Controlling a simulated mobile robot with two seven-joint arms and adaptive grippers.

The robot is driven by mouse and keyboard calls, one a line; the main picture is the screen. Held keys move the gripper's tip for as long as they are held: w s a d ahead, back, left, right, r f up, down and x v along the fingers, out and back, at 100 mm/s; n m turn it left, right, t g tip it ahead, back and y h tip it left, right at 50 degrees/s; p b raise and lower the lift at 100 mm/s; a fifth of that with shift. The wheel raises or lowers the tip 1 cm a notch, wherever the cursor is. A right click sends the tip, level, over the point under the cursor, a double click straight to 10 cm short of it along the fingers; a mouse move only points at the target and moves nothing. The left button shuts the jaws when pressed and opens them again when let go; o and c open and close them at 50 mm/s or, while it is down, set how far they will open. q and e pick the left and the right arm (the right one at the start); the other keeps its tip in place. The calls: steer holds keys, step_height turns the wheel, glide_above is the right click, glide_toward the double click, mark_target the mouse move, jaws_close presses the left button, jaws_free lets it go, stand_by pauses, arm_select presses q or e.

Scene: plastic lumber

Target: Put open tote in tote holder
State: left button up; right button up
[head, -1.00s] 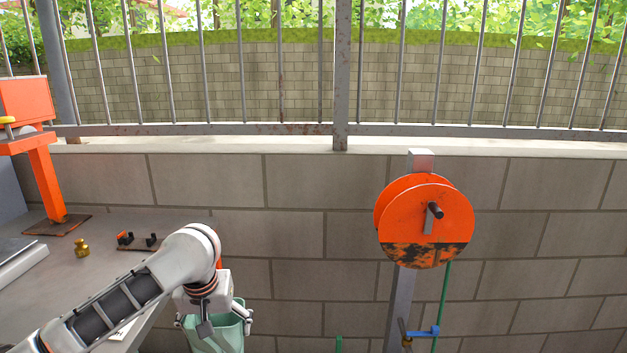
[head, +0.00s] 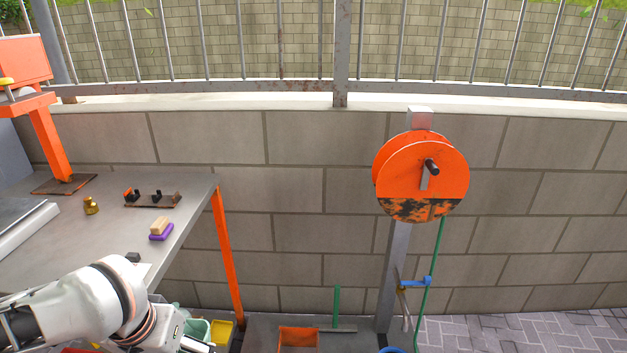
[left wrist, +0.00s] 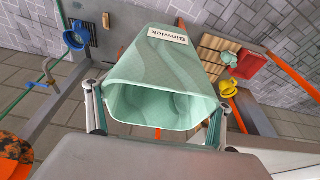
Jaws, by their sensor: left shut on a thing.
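The mint-green open tote (left wrist: 160,65) with a "Binwick" label is between the fingers of my left gripper (left wrist: 160,100), its open mouth facing the left wrist camera. My left gripper is shut on the tote's wall. In the head view only a small part of the tote (head: 197,331) shows at the bottom left, beside my left arm, which hides most of it. An orange open-topped box or frame (head: 298,334) stands low on a grey surface; I cannot tell whether it is the tote holder. My right gripper is not in view.
A grey workbench (head: 190,200) with an orange leg is at left, holding a brass weight (head: 91,205) and a wood-and-purple brush (head: 161,228). A yellow bin (head: 221,331) is below it. An orange hose reel (head: 420,177) stands right on a post. Paving at right is clear.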

arm_select(q)
step_height(320, 180, up, 12)
steer(key=w+t+p, duration=0.1)
steer(key=p, duration=0.5)
steer(key=shift+f, duration=0.15)
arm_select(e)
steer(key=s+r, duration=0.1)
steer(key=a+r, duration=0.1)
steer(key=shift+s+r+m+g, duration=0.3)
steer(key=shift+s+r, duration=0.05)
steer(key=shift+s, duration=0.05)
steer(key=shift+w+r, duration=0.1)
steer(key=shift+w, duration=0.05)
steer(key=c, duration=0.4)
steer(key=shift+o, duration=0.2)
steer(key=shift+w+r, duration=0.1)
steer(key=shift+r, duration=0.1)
